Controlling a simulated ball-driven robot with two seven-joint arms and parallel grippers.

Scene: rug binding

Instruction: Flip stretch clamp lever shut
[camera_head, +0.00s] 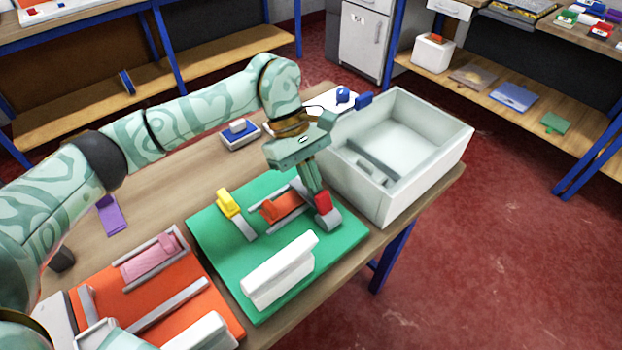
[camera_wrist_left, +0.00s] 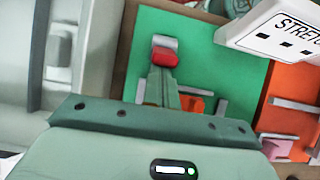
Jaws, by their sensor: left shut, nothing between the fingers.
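A green board (camera_head: 225,250) lies on the table. At its right edge a small red lever (camera_head: 322,201) sits on a grey base (camera_head: 329,220). In the left wrist view the red lever (camera_wrist_left: 165,58) shows at the fingertips, with the grey base (camera_wrist_left: 165,43) beyond it. My left gripper (camera_head: 318,192) is shut and empty, pointing down, its tips at or very close to the red lever; I cannot tell whether they touch. A white block (camera_head: 280,268) stands at the board's front; its partly cut-off label, beginning "STRET", shows in the left wrist view (camera_wrist_left: 282,32). My right gripper is not in view.
An orange slider (camera_head: 284,205) and a yellow lever (camera_head: 229,204) sit on the green board. A large pale bin (camera_head: 440,165) stands close right of my gripper. An orange board (camera_head: 195,325) with a pink slider (camera_head: 150,260) lies front left.

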